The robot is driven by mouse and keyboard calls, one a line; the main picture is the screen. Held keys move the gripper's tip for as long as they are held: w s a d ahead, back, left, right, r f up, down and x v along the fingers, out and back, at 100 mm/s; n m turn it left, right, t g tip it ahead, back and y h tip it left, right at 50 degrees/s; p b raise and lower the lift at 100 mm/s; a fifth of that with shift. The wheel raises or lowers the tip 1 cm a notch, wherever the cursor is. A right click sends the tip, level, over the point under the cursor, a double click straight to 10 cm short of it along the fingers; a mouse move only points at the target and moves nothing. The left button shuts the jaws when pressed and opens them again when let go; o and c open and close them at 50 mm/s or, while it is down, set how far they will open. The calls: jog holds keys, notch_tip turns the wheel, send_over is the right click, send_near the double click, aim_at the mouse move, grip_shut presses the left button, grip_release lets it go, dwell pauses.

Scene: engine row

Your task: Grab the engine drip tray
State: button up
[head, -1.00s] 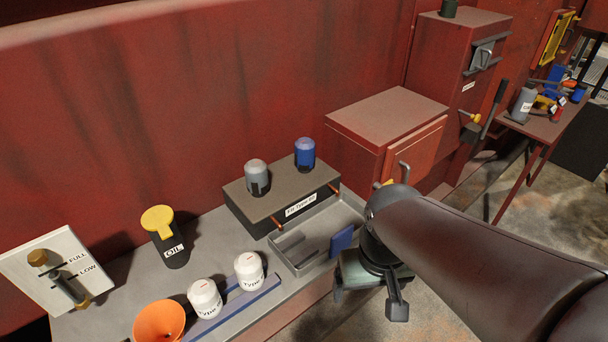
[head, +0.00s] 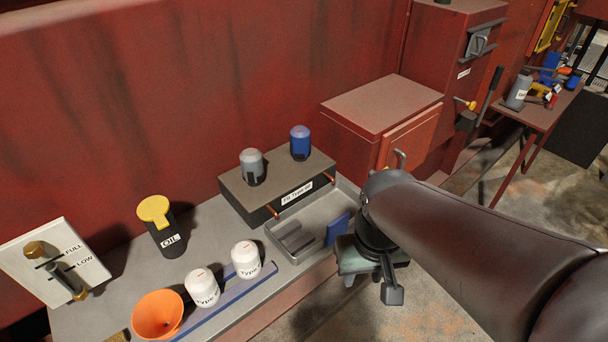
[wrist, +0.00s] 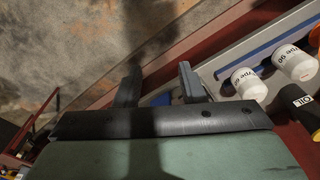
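The engine drip tray (head: 322,205) is a shallow grey tray on the bench, in front of the dark filter stand. A blue tab (head: 338,228) stands at its right end. My gripper (wrist: 159,70) is in front of the bench, close to the tab's right in the head view, with its fingertips largely hidden by its body there. In the wrist view the two dark fingers are apart, with nothing held between them. A piece of blue (wrist: 160,100) shows between the fingers, partly covered; I cannot tell whether it is the tab.
Two white filters (head: 203,288) sit on a blue strip, near an orange funnel (head: 158,314) and an oil bottle (head: 162,230). The stand (head: 280,185) bears a grey and a blue filter. A red cabinet (head: 380,110) is behind my arm.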

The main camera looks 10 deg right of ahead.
jog(key=w+r+m+b, duration=0.2)
jog(key=w+m+b, duration=0.3)
jog(key=w+m, duration=1.25)
jog(key=n+p, duration=0.1)
jog(key=n, duration=0.5)
send_over(334, 221)
jog(key=shift+g, duration=0.4)
notch_tip(334, 221, down, 11)
jog(key=shift+w+a+f, duration=0.1)
jog(key=shift+w+f, duration=0.05)
jog(key=shift+f, duration=0.05)
jog(key=shift+s+f+p, duration=0.2)
jog(key=shift+f+p, duration=0.35)
jog(key=shift+f, duration=2.1)
grip_shut()
